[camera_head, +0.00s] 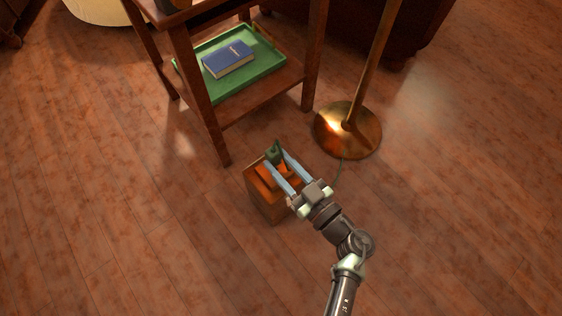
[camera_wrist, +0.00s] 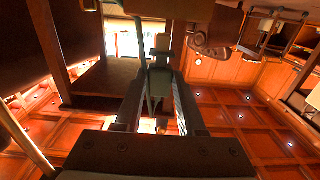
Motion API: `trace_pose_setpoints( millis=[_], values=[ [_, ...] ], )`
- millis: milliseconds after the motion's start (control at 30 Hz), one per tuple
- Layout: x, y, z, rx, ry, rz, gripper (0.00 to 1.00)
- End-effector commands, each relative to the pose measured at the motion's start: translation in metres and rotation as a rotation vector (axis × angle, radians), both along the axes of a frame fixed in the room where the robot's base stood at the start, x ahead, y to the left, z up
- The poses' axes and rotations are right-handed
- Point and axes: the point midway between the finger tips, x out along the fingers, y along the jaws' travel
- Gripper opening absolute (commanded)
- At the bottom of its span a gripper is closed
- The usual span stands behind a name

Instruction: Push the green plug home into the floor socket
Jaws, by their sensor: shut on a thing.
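The green plug (camera_head: 275,151) is between the fingertips of my gripper (camera_head: 274,157) in the head view, at the upper edge of a brown-orange box on the floor, the floor socket (camera_head: 262,200). My gripper reaches in from the lower right and is shut on the plug. In the wrist view a dark green-grey plug (camera_wrist: 159,82) shows between the two long fingers. The fingers cover part of the box top. I cannot tell whether the plug touches the socket or how deep it sits.
A wooden side table (camera_head: 212,130) stands just behind the box; its lower shelf bears a green tray (camera_head: 262,72) with a blue book (camera_head: 229,59). A brass floor lamp base (camera_head: 348,134) stands right of the box, with a thin cord near it. Open wooden floor lies left and front.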

Motion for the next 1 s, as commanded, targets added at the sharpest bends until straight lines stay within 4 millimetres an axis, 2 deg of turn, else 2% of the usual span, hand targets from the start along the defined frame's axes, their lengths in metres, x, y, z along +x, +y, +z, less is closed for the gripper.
trace_pose_setpoints(
  millis=[1000],
  values=[
    [0.000, 0.000, -0.023, 0.000, 0.000, 0.000, 0.00]
  ],
)
